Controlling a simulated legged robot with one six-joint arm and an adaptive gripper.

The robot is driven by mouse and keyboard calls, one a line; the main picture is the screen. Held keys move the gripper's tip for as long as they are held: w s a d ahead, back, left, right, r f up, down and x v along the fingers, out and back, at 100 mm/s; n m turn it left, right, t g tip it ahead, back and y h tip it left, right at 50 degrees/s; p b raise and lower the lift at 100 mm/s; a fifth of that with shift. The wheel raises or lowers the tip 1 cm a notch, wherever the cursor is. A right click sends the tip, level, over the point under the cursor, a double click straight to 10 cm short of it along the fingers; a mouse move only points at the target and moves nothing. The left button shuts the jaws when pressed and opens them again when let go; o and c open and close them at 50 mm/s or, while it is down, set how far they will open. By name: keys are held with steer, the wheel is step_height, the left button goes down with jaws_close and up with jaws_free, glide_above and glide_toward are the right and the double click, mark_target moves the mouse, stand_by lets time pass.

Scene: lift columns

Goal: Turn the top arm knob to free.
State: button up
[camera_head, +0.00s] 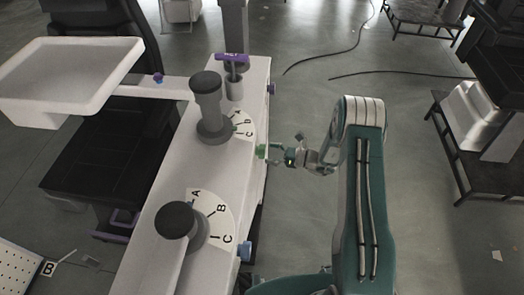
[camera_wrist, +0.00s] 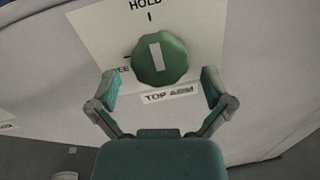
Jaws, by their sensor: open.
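The top arm knob is a green scalloped knob (camera_wrist: 160,60) with a pale bar marker standing nearly upright, toward the HOLD mark above it. Its white label plate (camera_wrist: 95,40) reads HOLD at the top, partly cut off, with lettering ending in "EE" at the left, partly hidden. A TOP ARM label (camera_wrist: 171,95) sits below the knob. In the head view the green knob (camera_head: 261,151) is on the column's right side. My gripper (camera_wrist: 160,83) is open, its fingers below and to either side of the knob, not closed on it. It also shows in the head view (camera_head: 272,153).
The white lift column (camera_head: 160,215) carries two grey posts with A-B-C dials (camera_head: 222,225). Blue knobs (camera_head: 245,250) and a purple handle (camera_head: 232,57) also stick out. A white tray (camera_head: 65,75) hangs at the left.

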steer(key=shift+x, duration=1.4)
steer(key=c, duration=1)
